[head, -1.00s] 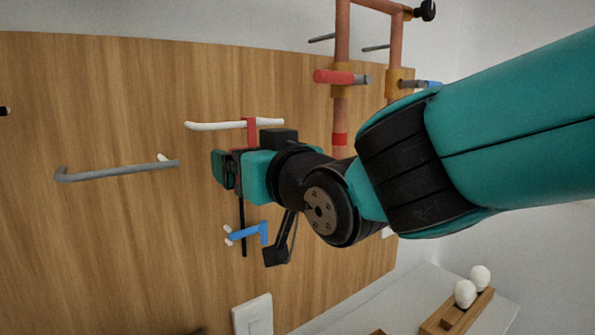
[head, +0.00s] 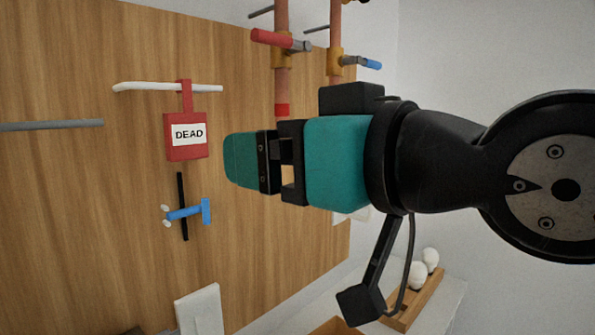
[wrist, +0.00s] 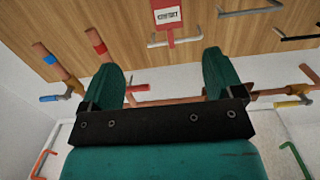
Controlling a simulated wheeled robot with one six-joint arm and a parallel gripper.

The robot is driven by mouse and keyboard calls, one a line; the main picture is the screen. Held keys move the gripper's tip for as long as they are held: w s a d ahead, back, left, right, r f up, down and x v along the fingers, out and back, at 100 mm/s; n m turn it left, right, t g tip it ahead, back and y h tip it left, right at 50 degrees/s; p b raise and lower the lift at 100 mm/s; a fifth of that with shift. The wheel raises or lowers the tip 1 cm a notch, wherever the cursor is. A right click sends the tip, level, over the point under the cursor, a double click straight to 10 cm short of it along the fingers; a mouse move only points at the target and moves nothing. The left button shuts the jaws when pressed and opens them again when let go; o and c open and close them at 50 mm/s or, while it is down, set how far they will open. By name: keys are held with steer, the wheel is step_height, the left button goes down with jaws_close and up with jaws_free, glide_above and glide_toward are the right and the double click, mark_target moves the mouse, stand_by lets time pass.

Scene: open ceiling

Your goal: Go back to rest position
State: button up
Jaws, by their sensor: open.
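My gripper (head: 240,160) is in the middle of the head view, pointing left toward the wooden board. In the wrist view its two teal fingers (wrist: 163,82) stand wide apart with nothing held between them. A red tag (head: 186,147) marked "DEAD" hangs by its strap from a white bar (head: 150,87) on the board, left of my gripper and apart from it. The tag also shows at the top of the wrist view (wrist: 167,22).
The wooden board (head: 80,215) carries a grey bar (head: 50,125) and a blue handle (head: 187,213). Copper pipes with a red-handled valve (head: 280,40) and a blue-handled valve (head: 362,62) stand behind my arm. A wooden rack (head: 412,300) with white round things is below.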

steer(key=s+d+f+m+g+h, duration=0.1)
steer(key=d+f+g+h, duration=0.25)
steer(key=d+f, duration=0.4)
steer(key=d+f+m+g+h, duration=0.1)
steer(key=d+f+g+h, duration=0.25)
steer(key=f, duration=0.65)
steer(key=s+d+f+g+h, duration=0.1)
steer(key=s+d+f+g, duration=0.3)
steer(key=s+d, duration=0.2)
steer(key=shift+s+d+f+m+h, duration=0.2)
steer(key=shift+s+f+m+h, duration=0.1)
steer(key=shift+s+f+h, duration=0.1)
